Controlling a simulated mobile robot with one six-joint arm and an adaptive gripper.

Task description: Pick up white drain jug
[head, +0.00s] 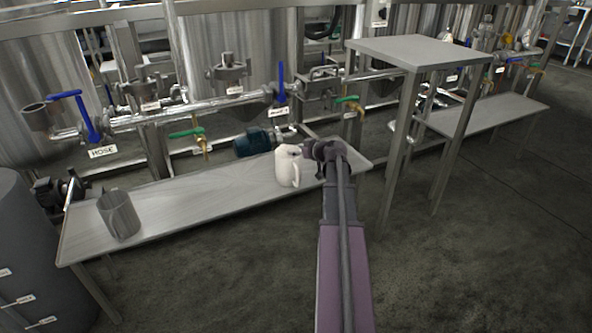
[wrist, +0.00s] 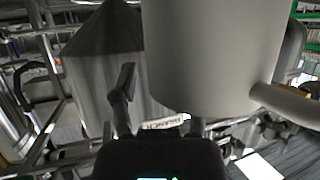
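The white drain jug (head: 287,168) stands upright on the long metal bench, near its right end. My gripper (head: 314,150) is at the jug's upper right side in the head view, very close to it; I cannot tell whether they touch. In the wrist view the jug (wrist: 212,55) fills the upper middle, with its handle (wrist: 285,104) on the right. One finger of my gripper stands apart to the left of the jug. The other finger is mostly hidden by the jug. The fingers look spread, with nothing visibly clamped between them.
The long bench (head: 190,200) also holds a grey metal beaker (head: 119,214) at its left end. A tall metal stand (head: 415,52) rises to the right of my arm. Pipes with blue and green valve handles (head: 281,82) run behind the bench. Open floor lies in front.

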